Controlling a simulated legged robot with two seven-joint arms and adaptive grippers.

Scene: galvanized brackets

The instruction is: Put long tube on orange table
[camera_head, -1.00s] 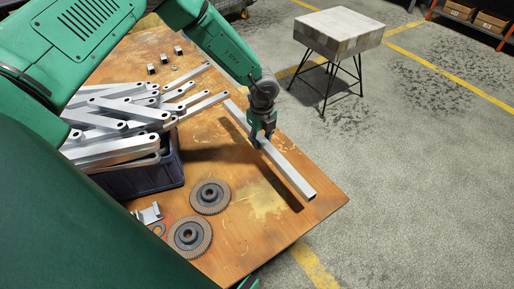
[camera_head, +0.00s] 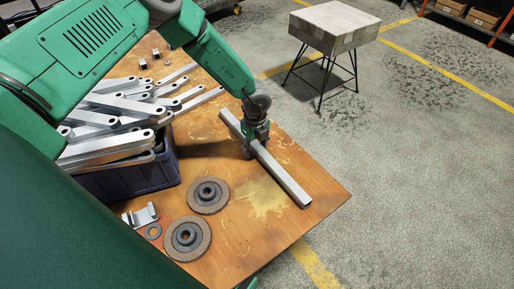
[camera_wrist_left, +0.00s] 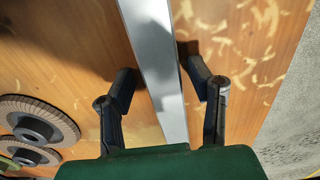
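The long tube (camera_head: 283,178), a grey square metal bar, lies flat on the orange-brown wooden table (camera_head: 232,240) near its right edge. In the left wrist view the tube (camera_wrist_left: 158,60) runs up the picture between my fingers. My left gripper (camera_head: 251,148) is down around the tube's middle. In the wrist view the left gripper (camera_wrist_left: 160,82) is open, with a finger on each side and a gap between each finger and the tube. The gripper hides a small part of the tube in the head view. My right gripper is not in view.
A dark blue bin (camera_head: 128,180) heaped with metal bars stands left of the tube. Two grinding discs (camera_head: 208,195) (camera_head: 187,238), a bracket (camera_head: 140,215) and a ring lie in front. A small stool-like table (camera_head: 336,27) stands on the floor behind.

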